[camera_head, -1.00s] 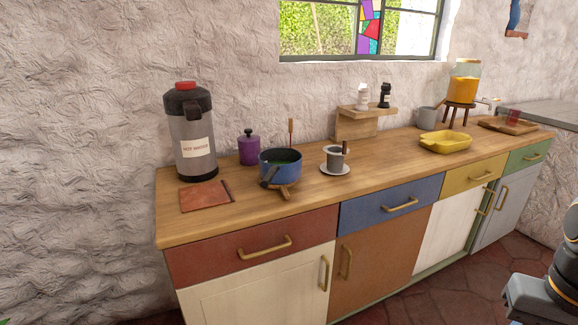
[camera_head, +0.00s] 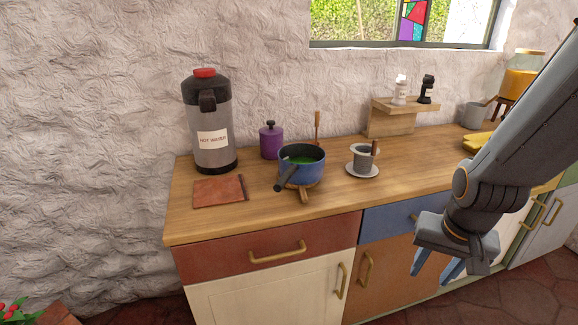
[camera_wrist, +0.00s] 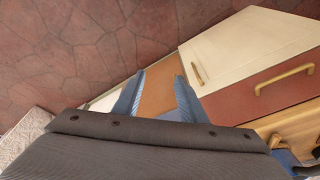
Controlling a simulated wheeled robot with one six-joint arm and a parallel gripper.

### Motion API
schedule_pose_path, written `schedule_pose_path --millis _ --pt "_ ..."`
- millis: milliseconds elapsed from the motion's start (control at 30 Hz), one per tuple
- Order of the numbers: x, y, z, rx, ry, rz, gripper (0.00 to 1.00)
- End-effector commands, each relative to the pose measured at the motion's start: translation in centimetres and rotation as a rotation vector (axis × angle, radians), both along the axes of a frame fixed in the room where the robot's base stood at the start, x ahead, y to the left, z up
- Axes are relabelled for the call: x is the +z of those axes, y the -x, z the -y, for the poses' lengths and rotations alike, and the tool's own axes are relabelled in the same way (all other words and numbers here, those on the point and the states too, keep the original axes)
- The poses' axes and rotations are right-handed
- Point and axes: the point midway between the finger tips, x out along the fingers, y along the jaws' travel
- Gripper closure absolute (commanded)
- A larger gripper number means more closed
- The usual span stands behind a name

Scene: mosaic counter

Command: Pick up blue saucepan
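The blue saucepan (camera_head: 303,172) stands on a wooden trivet (camera_head: 303,191) on the wooden counter. Its dark handle (camera_head: 287,178) points toward the front left, and something green lies inside. My gripper (camera_head: 435,268) is at the right in the head view, in front of the cabinet doors and below the counter top, well right of the saucepan. Its two blue fingers are apart with nothing between them. They also show spread in the wrist view (camera_wrist: 157,95), above the floor and cabinet fronts. At the wrist view's lower right edge, a blue patch is too cut off to identify.
A hot water dispenser (camera_head: 212,125) and a purple canister (camera_head: 271,141) stand behind and left of the saucepan. A reddish-brown board (camera_head: 219,191) lies left. A cup on a saucer (camera_head: 362,170) stands right. A small shelf (camera_head: 392,117) holds two shakers. Bare counter lies in front.

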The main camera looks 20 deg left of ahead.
Motion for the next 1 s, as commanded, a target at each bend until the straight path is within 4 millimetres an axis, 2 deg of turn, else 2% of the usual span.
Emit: schedule_pose_path --millis 100,200,300,433,567,700,800,1000 --pt "0.2 -5.5 -3.4 -0.102 -0.078 0.172 0.62" --pt "0.2 -9.8 -7.1 -0.196 -0.191 0.315 0.62" --pt "0.7 -13.2 -11.2 -0.28 -0.346 0.436 0.62" --pt "1.9 -16.1 -17.1 -0.373 -0.596 0.549 0.62" --pt "3.4 -17.2 -22.7 -0.446 -0.878 0.599 0.62" --pt "5.2 -16.5 -27.9 -0.503 -1.185 0.581 0.62" --pt "6.2 -15.7 -30.2 -0.527 -1.352 0.546 0.62" --pt "7.2 -14.4 -32.4 -0.547 -1.529 0.485 0.62"
